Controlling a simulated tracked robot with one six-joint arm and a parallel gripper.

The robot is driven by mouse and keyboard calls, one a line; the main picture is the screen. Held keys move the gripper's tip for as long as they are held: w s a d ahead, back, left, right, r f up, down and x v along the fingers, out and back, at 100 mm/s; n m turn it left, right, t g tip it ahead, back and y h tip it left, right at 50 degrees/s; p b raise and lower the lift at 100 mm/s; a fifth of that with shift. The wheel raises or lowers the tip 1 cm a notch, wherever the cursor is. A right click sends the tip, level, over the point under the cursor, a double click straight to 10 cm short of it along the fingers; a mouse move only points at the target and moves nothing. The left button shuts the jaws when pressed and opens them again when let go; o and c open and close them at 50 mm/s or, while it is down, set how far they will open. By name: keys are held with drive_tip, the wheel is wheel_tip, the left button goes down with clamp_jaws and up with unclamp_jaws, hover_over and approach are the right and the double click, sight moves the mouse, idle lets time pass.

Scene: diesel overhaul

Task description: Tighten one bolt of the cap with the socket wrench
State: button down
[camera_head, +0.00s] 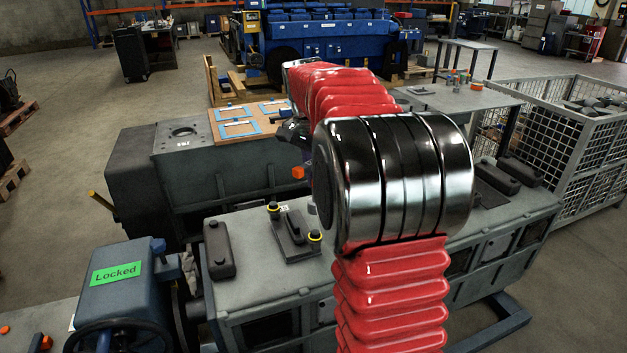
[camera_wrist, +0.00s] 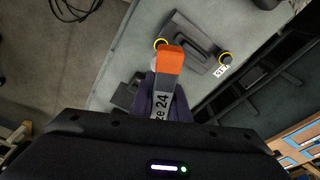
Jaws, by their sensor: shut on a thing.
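The socket wrench (camera_wrist: 168,80) has an orange end and a grey shank marked "ze 24". In the wrist view my gripper (camera_wrist: 168,102) is shut on it with dark fingers, and the orange end points away from my wrist. I cannot tell the height between wrench and bolt. In the head view the cap (camera_head: 292,229) and both bolts show upright; my arm hides most of the gripper.
Dark blocks (camera_head: 218,249) stand beside the cap on the block top. A blue unit with a green "Locked" sign (camera_head: 117,272) is at lower left. A board with blue frames (camera_head: 236,130) lies behind. A wire-mesh crate (camera_head: 585,150) stands at right.

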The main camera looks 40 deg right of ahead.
sight(312, 201)
drive_tip(key=n, duration=0.6)
drive_tip(key=shift+w+f+t, duration=0.15)
drive_tip(key=shift+f+t, duration=0.2)
drive_tip(key=shift+t, duration=0.05)
drive_tip(key=n, duration=0.2)
drive_tip(key=n+y, duration=0.1)
drive_tip(key=n, duration=0.1)
drive_tip(key=f+n, duration=0.1)
drive_tip(key=n, duration=0.1)
drive_tip(key=shift+w+a+n+t, duration=0.1)
drive_tip(key=shift+a+n+t, duration=0.1)
drive_tip(key=shift+n+t, duration=0.1)
drive_tip(key=n, duration=0.4)
drive_tip(key=n+y, duration=0.1)
drive_tip(key=n, duration=0.1)
drive_tip(key=shift+a+f, duration=0.15)
drive_tip(key=shift+f, duration=0.2)
drive_tip(key=n, duration=0.4)
drive_tip(key=n+y, duration=0.1)
drive_tip(key=n, duration=0.1)
drive_tip(key=shift+a+f, duration=0.15)
drive_tip(key=shift+f, duration=1.9)
drive_tip(key=shift+s, duration=0.2)
